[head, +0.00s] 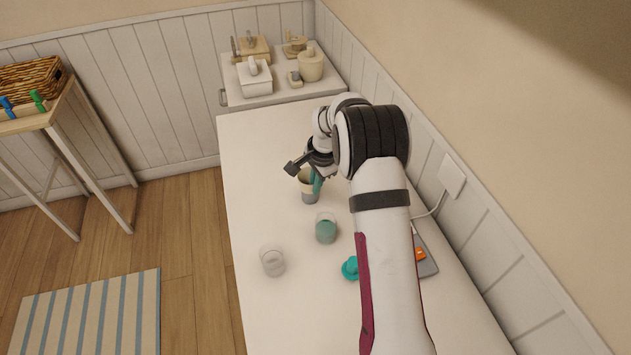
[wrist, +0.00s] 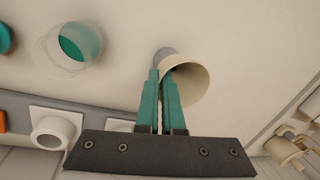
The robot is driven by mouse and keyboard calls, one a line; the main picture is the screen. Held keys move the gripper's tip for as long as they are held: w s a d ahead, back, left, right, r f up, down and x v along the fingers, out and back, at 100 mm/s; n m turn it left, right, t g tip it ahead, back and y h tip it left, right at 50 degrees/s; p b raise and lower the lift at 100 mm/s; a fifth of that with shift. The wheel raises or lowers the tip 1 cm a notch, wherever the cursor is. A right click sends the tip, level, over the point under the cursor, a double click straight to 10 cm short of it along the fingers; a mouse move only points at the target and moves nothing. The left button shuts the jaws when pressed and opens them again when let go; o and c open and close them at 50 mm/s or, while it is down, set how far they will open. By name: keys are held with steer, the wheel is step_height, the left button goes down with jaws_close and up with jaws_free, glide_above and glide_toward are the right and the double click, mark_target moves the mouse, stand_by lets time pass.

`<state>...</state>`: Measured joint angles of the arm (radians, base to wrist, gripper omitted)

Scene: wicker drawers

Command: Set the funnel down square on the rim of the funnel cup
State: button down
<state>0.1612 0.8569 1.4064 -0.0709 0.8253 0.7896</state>
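The cream funnel (head: 304,183) has its wide mouth facing up in the head view and shows as a cream cone in the wrist view (wrist: 196,82). My gripper (head: 317,183) has its teal fingers close together at the near wall of the funnel. In the wrist view, one fingertip of my gripper (wrist: 160,73) is outside the wall and the other is inside the mouth. A grey cup (head: 310,198) shows directly below the funnel; only a small part of it shows in the wrist view (wrist: 164,56). The funnel hides the cup's rim, so I cannot tell whether they touch.
A glass with teal contents (head: 326,231) and a clear glass (head: 272,262) stand nearer on the white table (head: 255,180). A teal object (head: 350,268) lies beside my arm. A side cabinet holds several containers, including a white box (head: 255,79). The table's left side is clear.

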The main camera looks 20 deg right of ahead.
steer(key=shift+f, duration=0.2)
steer(key=c, duration=1)
jaws_free()
steer(key=shift+o, duration=0.2)
steer(key=shift+r, duration=0.1)
steer(key=s+d+r, duration=0.1)
steer(key=s+r, duration=0.2)
steer(key=r, duration=1.2)
steer(key=shift+r, duration=0.2)
